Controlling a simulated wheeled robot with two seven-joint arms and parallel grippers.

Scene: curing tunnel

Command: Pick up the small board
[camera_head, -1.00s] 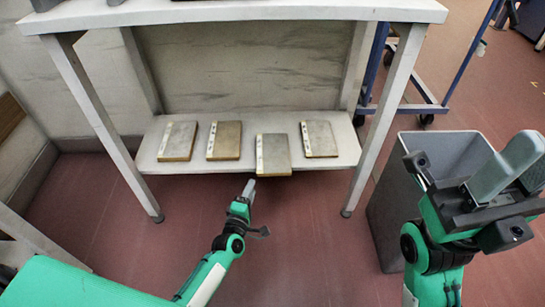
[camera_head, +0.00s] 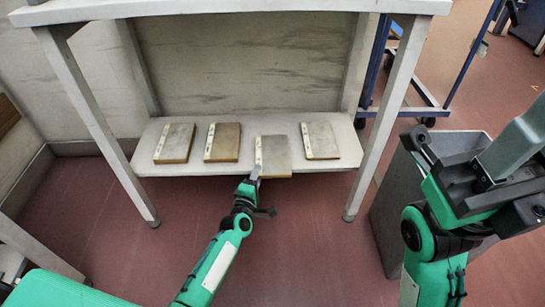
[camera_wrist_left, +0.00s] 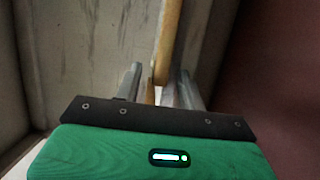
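Several similar flat boards with grey tops and tan edges lie on the low shelf (camera_head: 340,166). The board at my left gripper (camera_head: 274,155) is third from the left and juts over the shelf's front edge. The others are the far-left board (camera_head: 175,143), the second board (camera_head: 223,141) and the far-right board (camera_head: 320,140). My left gripper (camera_head: 255,173) is at the third board's front left corner. In the left wrist view, its fingers (camera_wrist_left: 158,90) are apart, with the board's tan edge (camera_wrist_left: 170,42) between them and a gap at the left finger. My right gripper (camera_head: 490,165) is raised at the right; its finger opening is unclear.
The shelf sits under a white table (camera_head: 230,9) with legs at both sides. A grey bin (camera_head: 390,215) stands at the right, partly behind my right arm. A blue frame on casters (camera_head: 440,108) is behind it. The red floor before the shelf is clear.

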